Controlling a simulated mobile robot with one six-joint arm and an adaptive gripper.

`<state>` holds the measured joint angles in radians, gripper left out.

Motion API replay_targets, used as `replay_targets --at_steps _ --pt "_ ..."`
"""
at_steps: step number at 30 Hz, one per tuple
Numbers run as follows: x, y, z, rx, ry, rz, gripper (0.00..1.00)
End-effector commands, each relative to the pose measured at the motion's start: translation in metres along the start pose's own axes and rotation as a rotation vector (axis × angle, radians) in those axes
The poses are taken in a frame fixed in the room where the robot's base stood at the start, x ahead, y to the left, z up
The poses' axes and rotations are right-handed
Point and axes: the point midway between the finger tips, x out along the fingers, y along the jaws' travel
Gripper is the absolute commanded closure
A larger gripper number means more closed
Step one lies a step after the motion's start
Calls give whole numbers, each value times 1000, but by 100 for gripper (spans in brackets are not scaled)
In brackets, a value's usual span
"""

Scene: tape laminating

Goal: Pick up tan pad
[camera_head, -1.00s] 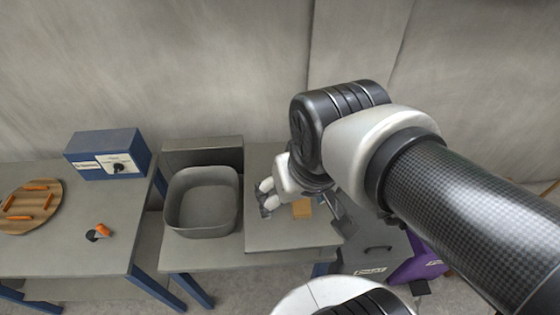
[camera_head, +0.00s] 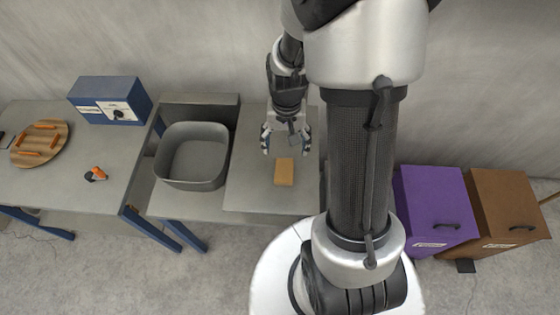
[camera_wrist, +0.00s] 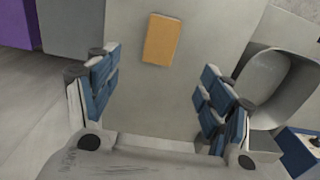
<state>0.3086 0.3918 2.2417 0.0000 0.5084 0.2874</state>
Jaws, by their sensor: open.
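The tan pad (camera_head: 284,172) is a small flat rectangle lying on the grey tabletop, right of the grey bin. It also shows in the wrist view (camera_wrist: 162,39), at the top, beyond the fingertips and between the two fingers' lines. My gripper (camera_head: 286,148) is open and empty. In the head view it hangs above the table just behind the pad, apart from it. In the wrist view its blue-padded fingers (camera_wrist: 160,85) are spread wide with bare tabletop between them.
The grey bin (camera_head: 163,172) stands left of the pad. A left table holds a blue box (camera_head: 88,98), a round wooden board (camera_head: 20,157) with orange pieces and a small orange-black item (camera_head: 97,174). Purple (camera_head: 436,200) and brown (camera_head: 503,205) cabinets stand at right.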

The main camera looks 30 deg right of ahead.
Motion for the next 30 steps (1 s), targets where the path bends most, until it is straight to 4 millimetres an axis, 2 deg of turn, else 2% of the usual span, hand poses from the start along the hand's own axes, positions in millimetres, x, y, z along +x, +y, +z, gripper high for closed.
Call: replay_targets --at_steps 1,9,12,20,27,30 --pt "17 0 1 -1 -5 1 27" --pt "71 0 1 -2 -4 1 27" --pt "82 0 1 -2 -2 1 27" --pt "96 -1 0 -2 0 0 27" --pt "132 -2 -2 -2 -2 1 27" --pt "140 -2 -2 -2 0 0 27"
